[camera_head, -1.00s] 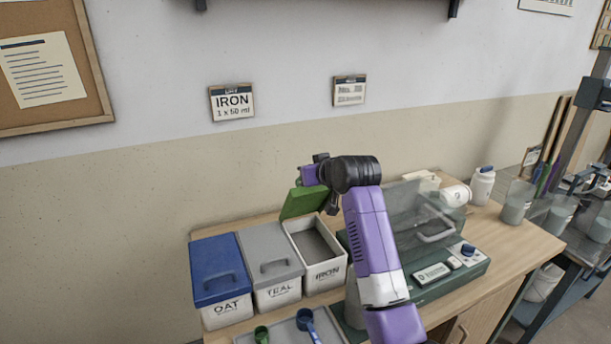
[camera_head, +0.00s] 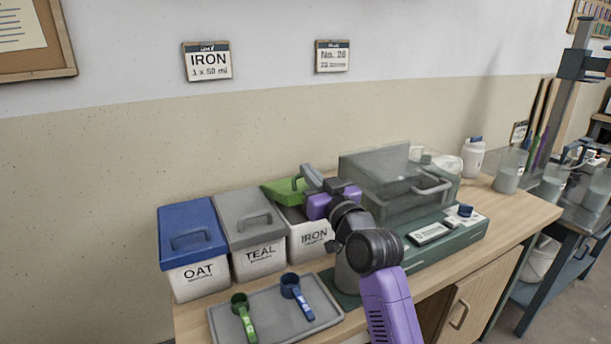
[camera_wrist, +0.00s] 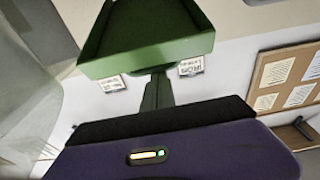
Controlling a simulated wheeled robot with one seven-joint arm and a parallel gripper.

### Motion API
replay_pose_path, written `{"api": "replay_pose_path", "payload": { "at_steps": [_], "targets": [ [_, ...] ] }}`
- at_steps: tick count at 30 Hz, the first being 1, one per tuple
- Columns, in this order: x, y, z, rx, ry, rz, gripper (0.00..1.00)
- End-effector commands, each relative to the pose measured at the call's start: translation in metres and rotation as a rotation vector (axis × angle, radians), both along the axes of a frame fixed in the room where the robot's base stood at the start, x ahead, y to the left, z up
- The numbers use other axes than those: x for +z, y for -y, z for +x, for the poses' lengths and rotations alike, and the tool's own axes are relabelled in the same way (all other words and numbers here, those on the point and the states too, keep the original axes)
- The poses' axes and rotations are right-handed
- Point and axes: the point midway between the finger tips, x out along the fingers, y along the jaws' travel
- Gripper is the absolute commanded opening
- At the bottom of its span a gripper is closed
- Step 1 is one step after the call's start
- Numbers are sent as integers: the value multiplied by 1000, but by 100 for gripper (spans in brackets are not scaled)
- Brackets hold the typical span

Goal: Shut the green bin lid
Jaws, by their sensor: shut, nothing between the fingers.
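The green lid (camera_head: 281,191) belongs to the white IRON bin (camera_head: 312,240), the rightmost of three bins in a row. The lid is tilted up at the back of the bin, and part of the bin's opening shows below it. My gripper (camera_head: 312,178) is shut and empty, at the lid's right side; whether it touches the lid I cannot tell. My wrist hides part of the bin.
The blue-lidded OAT bin (camera_head: 190,270) and grey-lidded TEAL bin (camera_head: 258,262) stand shut to the left. A grey tray (camera_head: 268,318) with green and blue scoops lies in front. A clear-covered box (camera_head: 385,190) on a green machine (camera_head: 440,240) stands close on the right.

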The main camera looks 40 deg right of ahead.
Motion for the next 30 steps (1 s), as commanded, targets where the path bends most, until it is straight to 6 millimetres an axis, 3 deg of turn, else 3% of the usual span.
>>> {"api": "replay_pose_path", "payload": {
  "at_steps": [10,25,30],
  "targets": [
    [-16,-2,-8,0,-3,1,0],
    [-15,-2,-8,0,-3,1,0],
    [-5,-3,-5,0,-3,1,0]
  ]
}}
